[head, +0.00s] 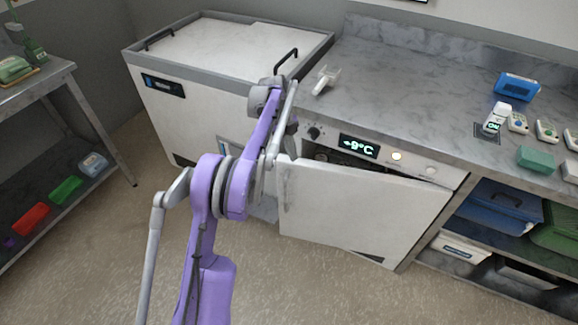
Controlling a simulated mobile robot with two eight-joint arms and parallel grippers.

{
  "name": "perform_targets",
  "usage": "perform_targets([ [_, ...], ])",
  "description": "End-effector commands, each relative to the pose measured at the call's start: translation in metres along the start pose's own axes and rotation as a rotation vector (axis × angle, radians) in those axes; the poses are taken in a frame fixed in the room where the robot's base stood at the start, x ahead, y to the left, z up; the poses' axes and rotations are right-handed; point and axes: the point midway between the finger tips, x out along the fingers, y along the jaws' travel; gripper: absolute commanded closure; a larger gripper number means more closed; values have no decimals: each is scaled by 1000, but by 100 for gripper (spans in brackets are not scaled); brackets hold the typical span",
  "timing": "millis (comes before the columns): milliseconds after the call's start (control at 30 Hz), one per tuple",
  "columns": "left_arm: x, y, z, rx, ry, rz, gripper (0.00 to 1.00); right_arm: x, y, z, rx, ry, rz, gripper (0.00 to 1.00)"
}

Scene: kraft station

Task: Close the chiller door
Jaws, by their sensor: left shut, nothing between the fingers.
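The chiller is the white unit under the counter at the centre right, with a control panel (359,146) reading -9°C. Its white door (355,212) is ajar: the left side stands out from the body, and a dark gap shows along the top. My left gripper (271,161) is at the end of my purple arm, shut and empty, close to the door's upper left edge. I cannot tell whether it touches the door. The arm hides part of the opening. My right gripper is out of view.
A white chest unit (210,84) with a lid and black handles stands left of the chiller. The marble counter (420,85) above holds a white scoop-like tool (326,79) and small devices. A shelf with bins (495,203) is at the right. Open floor lies in front.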

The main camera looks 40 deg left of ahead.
Motion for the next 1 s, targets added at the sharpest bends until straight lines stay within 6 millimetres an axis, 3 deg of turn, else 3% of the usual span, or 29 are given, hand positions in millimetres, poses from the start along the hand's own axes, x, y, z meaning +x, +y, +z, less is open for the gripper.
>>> perform_targets([
  [133, 7, 13, 6, -95, -29, -100, 100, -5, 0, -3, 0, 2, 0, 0],
  [233, 18, 33, 7, -215, -58, -224, 100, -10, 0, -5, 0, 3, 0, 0],
  [500, 42, 118, -17, -561, -92, -585, 100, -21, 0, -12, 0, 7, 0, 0],
  [633, 47, 148, -32, -660, -89, -691, 100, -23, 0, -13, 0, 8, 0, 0],
  [800, 51, 160, -37, -706, -85, -739, 100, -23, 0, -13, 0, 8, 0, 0],
  [1000, 72, 144, -29, -704, -84, -737, 100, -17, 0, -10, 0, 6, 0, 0],
])
